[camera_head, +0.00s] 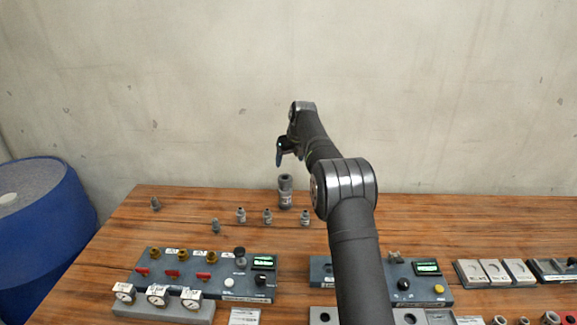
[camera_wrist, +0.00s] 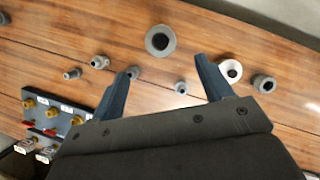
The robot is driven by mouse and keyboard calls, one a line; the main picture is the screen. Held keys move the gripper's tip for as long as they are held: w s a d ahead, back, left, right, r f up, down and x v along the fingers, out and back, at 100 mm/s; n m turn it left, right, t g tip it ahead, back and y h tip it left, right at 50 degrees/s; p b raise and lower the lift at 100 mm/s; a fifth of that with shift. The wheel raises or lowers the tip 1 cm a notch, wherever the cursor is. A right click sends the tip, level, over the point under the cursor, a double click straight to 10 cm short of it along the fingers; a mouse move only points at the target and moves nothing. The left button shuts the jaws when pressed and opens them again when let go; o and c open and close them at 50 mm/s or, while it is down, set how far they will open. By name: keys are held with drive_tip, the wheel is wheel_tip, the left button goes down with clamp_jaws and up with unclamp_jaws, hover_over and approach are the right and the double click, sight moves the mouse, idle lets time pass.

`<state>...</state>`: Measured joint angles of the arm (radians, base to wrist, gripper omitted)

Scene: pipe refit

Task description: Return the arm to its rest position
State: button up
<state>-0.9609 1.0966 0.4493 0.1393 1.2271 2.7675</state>
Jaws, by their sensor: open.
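My arm rises from the bottom of the head view, bends at a large joint and reaches up and back over the table. My gripper (camera_head: 282,153) hangs above the wooden table, in front of the wall. In the wrist view my gripper (camera_wrist: 166,80) shows two blue fingers spread apart with nothing between them. Below it, grey fittings stand on the table, among them a larger grey cylinder (camera_head: 286,191), with a round grey top (camera_wrist: 160,41) in the wrist view. The gripper touches none of them.
A panel with brass valves and red handles (camera_head: 205,275) stands at front left, with gauges (camera_head: 158,296) before it. A second panel (camera_head: 430,285) is partly behind my arm. Grey blocks (camera_head: 495,272) lie at right. A blue barrel (camera_head: 40,225) stands left of the table.

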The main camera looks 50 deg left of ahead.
sight(285, 177)
drive_tip(key=shift+d+r, duration=0.1)
drive_tip(key=shift+r, duration=0.15)
drive_tip(key=x, duration=1.2)
drive_tip(key=shift+r, duration=1.4)
drive_tip(key=shift+f, duration=0.1)
